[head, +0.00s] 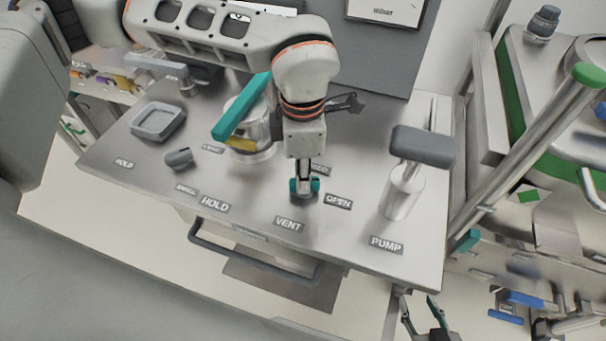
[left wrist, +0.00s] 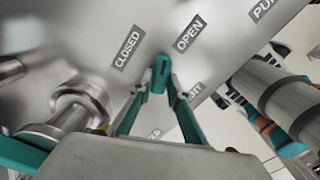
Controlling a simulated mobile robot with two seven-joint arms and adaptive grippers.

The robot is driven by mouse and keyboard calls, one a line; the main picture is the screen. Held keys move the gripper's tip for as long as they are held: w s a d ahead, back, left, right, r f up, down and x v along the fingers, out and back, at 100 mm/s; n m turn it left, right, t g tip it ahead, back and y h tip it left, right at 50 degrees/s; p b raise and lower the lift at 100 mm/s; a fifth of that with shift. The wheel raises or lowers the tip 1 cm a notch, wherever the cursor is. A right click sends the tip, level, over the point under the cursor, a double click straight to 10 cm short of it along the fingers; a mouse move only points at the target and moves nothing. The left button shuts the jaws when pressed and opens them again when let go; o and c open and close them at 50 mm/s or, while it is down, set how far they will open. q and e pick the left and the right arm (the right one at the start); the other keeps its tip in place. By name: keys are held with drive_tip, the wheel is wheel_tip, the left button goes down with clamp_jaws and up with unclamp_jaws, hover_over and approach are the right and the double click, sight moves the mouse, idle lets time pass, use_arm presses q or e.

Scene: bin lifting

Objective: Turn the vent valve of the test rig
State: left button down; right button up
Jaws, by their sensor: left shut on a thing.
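The vent valve (head: 303,199) is a small dark round base with a teal handle, standing behind the VENT label (head: 289,223) on the grey test rig top (head: 245,212). My left gripper (head: 304,184) reaches down from above and is shut on the teal handle. In the left wrist view the handle (left wrist: 160,72) sits between the fingertips, between the CLOSED label (left wrist: 127,48) and the OPEN label (left wrist: 190,32). In the head view the gripper hides part of the CLOSED label. My right gripper (head: 419,301) is low at the bottom edge, in front of the rig, fingers apart and empty.
A pump lever with a grey grip (head: 423,146) stands right of the valve. A metal cylinder with a long teal handle (head: 241,108) stands to the left, partly behind my left arm. A dark front handle (head: 250,255) juts from the rig. A steel cart with green parts is at right.

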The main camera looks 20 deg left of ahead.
use_arm(q)
drive_tip(key=m, duration=0.4)
drive_tip(key=shift+m, duration=0.3)
idle(0.4)
drive_tip(key=c, duration=1.9)
unclamp_jaws()
wheel_tip(320, 180, up, 12)
drive_tip(key=shift+r, duration=0.1)
